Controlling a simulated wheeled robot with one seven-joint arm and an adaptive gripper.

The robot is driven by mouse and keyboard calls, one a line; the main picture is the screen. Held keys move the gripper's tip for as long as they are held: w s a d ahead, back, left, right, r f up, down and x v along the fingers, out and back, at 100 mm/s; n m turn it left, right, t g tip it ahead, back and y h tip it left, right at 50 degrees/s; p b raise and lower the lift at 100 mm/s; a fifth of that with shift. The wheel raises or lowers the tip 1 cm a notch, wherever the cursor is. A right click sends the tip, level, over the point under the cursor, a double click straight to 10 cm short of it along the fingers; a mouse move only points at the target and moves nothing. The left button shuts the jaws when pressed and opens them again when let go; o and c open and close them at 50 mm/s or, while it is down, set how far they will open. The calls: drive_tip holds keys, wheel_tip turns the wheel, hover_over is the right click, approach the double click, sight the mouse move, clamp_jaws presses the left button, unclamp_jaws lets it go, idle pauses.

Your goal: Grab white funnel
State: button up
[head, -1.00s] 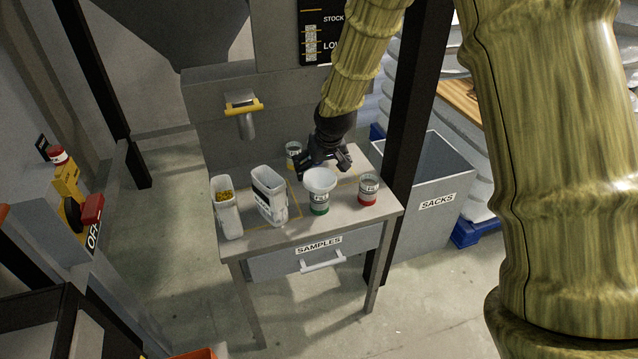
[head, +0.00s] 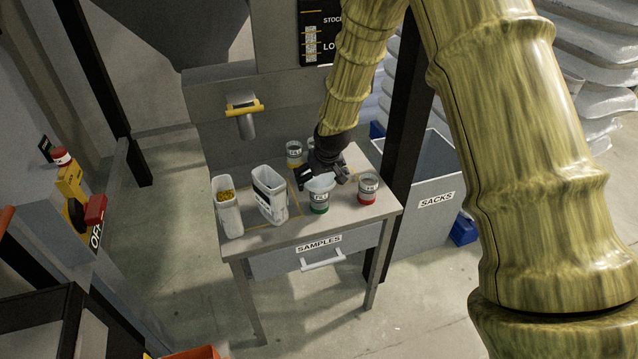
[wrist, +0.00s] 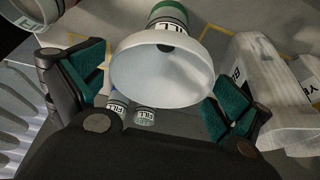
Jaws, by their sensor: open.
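The white funnel (head: 319,185) sits in the mouth of a clear jar with a green band and a FILL label (head: 319,205) on the small table. In the wrist view its wide white cone (wrist: 160,80) fills the middle, with the green-banded jar (wrist: 168,14) beyond it. My gripper (head: 324,178) is open, just behind and above the funnel. In the wrist view its green-padded fingers stand on either side of the cone, with small gaps visible. My gripper hides part of the funnel's rim in the head view.
A red-banded jar (head: 368,190) stands close on the right. A yellow-banded jar (head: 294,154) stands behind. Two white containers, one with yellow pellets (head: 227,207) and one labelled (head: 268,196), stand on the left. A grey SACKS bin (head: 436,180) is beside the table (head: 357,218).

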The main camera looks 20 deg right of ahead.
drive_tip(key=shift+c, duration=0.2)
drive_tip(key=c, duration=0.8)
drive_tip(key=shift+o, duration=0.2)
drive_tip(key=shift+r, duration=0.15)
